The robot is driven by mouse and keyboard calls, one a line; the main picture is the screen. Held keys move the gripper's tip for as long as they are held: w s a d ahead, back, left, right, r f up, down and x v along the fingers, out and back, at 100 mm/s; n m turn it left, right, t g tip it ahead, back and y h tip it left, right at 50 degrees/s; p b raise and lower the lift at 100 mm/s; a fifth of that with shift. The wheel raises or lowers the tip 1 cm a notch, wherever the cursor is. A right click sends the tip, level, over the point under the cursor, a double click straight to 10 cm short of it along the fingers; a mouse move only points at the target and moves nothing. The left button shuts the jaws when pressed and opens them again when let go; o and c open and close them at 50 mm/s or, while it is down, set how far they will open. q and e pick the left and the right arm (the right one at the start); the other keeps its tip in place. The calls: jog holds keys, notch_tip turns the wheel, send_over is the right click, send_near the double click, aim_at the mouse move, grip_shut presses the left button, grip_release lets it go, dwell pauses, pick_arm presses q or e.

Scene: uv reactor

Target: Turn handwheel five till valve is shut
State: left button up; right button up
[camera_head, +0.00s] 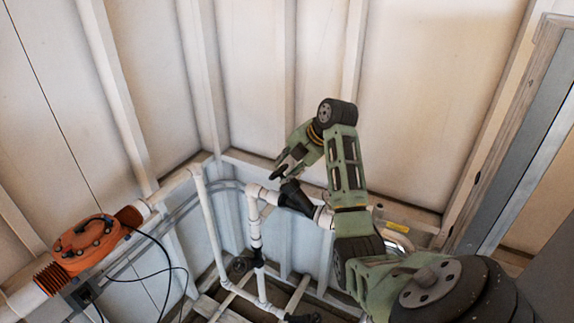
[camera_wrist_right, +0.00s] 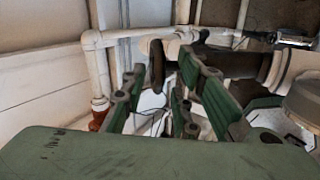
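The dark handwheel (camera_head: 278,172) sits on the black valve body (camera_head: 296,198) of a white pipe run near the middle of the head view. In the right wrist view the handwheel (camera_wrist_right: 157,65) shows nearly edge-on, as a dark upright ring. My right gripper (camera_head: 287,163) is at the handwheel in the head view. In the right wrist view my right gripper (camera_wrist_right: 163,72) has its green fingers spread apart, with the wheel's rim between or just beyond the tips. I cannot tell whether they touch. No number shows on the wheel. My left gripper is not in view.
White pipes (camera_head: 254,225) run below and left of the valve. Another dark valve (camera_head: 240,266) sits low on the pipework. An orange unit (camera_head: 85,245) with black cables is at the left. Walls enclose the corner, and a door frame (camera_head: 520,130) stands at the right.

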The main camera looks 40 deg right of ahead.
jog(key=shift+c, duration=0.4)
grip_shut()
dwell(1.1)
jog(key=shift+o, duration=0.4)
grip_release()
jog(key=v, duration=1.2)
